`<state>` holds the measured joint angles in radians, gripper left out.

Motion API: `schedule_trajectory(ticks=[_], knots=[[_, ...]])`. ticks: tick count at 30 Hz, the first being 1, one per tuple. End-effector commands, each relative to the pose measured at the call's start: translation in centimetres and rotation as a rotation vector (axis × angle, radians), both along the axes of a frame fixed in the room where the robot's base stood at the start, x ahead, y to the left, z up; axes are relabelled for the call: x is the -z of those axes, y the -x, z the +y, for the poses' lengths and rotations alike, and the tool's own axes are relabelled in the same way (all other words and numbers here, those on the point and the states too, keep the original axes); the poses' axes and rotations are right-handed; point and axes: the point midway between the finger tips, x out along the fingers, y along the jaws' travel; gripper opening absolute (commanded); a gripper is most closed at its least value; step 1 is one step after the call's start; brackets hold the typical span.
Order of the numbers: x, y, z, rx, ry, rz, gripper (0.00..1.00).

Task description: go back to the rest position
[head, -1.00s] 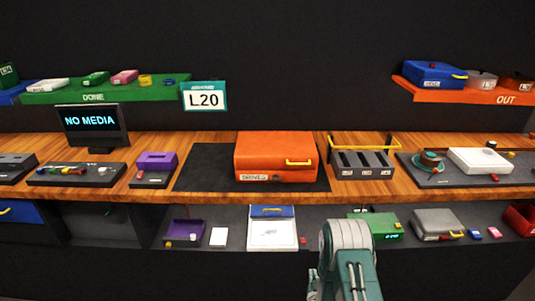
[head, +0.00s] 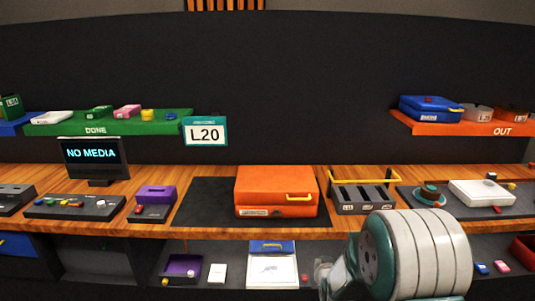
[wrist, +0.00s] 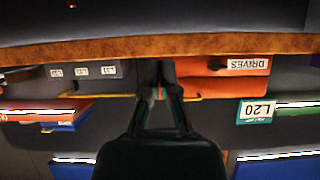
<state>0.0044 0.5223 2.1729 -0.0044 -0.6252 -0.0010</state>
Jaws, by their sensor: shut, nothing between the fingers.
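My gripper (wrist: 158,78) shows in the wrist view, where the picture is upside down. Its dark fingers are together and hold nothing. They point toward the wooden bench edge (wrist: 100,48), between the orange drives case (wrist: 215,72) and the grey slotted rack (wrist: 95,72); I cannot tell the distance. In the head view a rounded grey and teal link of my arm fills the lower right, and my gripper is not visible there. The orange case (head: 275,190) sits closed on a dark mat (head: 205,205) on the bench.
A "NO MEDIA" screen (head: 92,157) and a trackball panel (head: 75,207) stand on the bench at left. The slotted rack (head: 363,195) has a yellow bar. A green shelf (head: 95,127) and an orange shelf (head: 465,128) hang above. My arm partly covers the lower shelf.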

Motion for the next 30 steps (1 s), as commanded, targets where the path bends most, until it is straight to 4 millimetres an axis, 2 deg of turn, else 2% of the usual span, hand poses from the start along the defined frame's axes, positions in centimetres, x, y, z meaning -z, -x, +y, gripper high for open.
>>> schedule_trajectory(ticks=[1,3,8,15,21,30], knots=[[-2.0,0.6,0.0,0.000,0.000,0.014,0.00],[-3.9,1.6,0.0,0.000,0.000,0.047,0.00],[-8.1,4.7,0.1,0.000,0.000,0.124,0.00],[-13.3,10.7,0.1,0.001,-0.001,0.239,0.00],[-16.7,16.8,0.1,0.002,-0.001,0.334,0.00],[-19.5,27.1,0.2,0.002,-0.002,0.478,0.00]])
